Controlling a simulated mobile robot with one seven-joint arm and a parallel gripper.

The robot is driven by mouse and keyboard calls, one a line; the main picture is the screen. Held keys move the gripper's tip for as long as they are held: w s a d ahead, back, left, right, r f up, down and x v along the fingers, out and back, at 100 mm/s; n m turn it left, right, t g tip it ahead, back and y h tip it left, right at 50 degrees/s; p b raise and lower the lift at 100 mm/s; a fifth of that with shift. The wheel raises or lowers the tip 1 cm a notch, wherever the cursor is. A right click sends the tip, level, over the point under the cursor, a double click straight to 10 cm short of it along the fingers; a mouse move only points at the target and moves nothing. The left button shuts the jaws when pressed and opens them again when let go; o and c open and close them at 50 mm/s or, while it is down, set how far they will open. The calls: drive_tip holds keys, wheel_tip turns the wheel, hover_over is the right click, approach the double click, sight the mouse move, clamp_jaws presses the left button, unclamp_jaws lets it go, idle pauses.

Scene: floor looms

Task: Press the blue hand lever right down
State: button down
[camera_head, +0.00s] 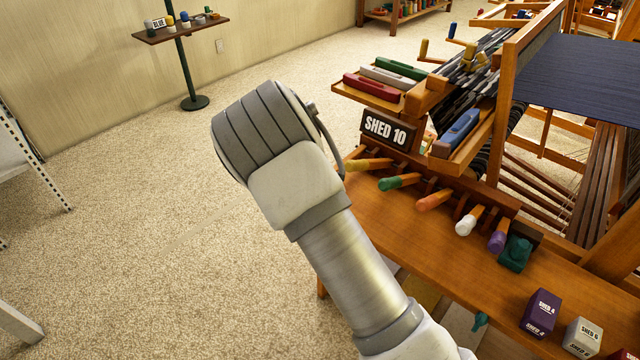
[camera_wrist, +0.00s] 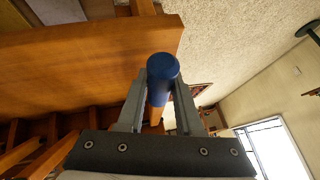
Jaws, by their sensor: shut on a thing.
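The blue hand lever (camera_wrist: 163,67) shows in the wrist view as a round blue knob on a wooden shaft. My gripper (camera_wrist: 160,88) is shut on it, one finger on each side, with the knob standing out past the fingertips. In the head view my arm hides both the gripper and the blue lever. Other levers stick out of the loom's wooden front there: yellow (camera_head: 368,164), green (camera_head: 398,182), orange (camera_head: 435,200), white (camera_head: 468,221) and purple (camera_head: 498,240).
The loom bench (camera_head: 400,230) lies beside my arm. A SHED 10 sign (camera_head: 387,130) stands above the levers. Purple (camera_head: 541,312) and white (camera_head: 583,337) SHED blocks sit on the bench at the lower right. A blue shuttle (camera_head: 461,131) lies in a tray.

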drive_tip(key=shift+s+f, duration=0.1)
drive_tip(key=shift+f, duration=0.1)
drive_tip(key=c, duration=0.6)
unclamp_jaws()
drive_tip(key=shift+r, duration=0.1)
drive_tip(key=p+v, duration=0.4)
drive_tip(key=v, duration=1.3)
drive_tip(key=shift+r, duration=0.15)
